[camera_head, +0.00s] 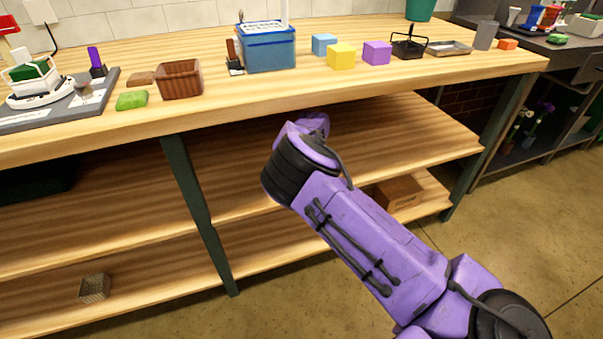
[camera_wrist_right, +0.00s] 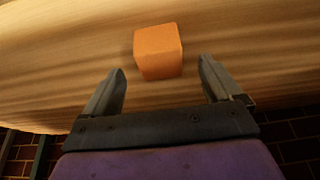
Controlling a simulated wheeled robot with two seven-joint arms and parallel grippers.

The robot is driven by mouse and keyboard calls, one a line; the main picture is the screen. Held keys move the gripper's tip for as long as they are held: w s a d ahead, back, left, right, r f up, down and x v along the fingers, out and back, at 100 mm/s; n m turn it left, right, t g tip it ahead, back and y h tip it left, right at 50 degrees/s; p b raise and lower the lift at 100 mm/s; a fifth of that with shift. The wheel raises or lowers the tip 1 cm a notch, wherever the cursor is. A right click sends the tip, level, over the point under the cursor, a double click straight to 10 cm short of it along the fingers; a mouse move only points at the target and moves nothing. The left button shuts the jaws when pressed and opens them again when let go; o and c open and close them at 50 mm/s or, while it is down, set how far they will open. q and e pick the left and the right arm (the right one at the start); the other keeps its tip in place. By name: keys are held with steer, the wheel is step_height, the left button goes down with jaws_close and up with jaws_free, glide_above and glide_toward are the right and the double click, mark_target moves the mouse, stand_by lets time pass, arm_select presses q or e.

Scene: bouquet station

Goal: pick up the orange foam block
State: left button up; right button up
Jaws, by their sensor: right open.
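An orange foam block (camera_wrist_right: 158,52) rests on a wooden surface in the right wrist view. My right gripper (camera_wrist_right: 162,72) is open, its fingers pointing towards the block, one to each side of the gap in front of it. Nothing is between the fingers; I cannot tell the exact distance. In the head view my right arm reaches towards the shelves under the bench, and its gripper is hidden. My left gripper is out of view.
The bench top (camera_head: 300,88) holds a blue container (camera_head: 266,47), a yellow block (camera_head: 341,56), a purple block (camera_head: 377,52), a brown basket (camera_head: 180,79) and a green block (camera_head: 132,100). A cardboard box (camera_head: 398,192) sits on the lower shelf. Bricks show beyond the wood in the wrist view.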

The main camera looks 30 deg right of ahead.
steer(key=shift+w+d, duration=0.1)
steer(key=shift+w, duration=0.35)
steer(key=b+x, duration=0.1)
steer(key=x, duration=0.4)
steer(key=shift+s, duration=0.1)
steer(key=c, duration=1)
steer(key=shift+r, duration=0.15)
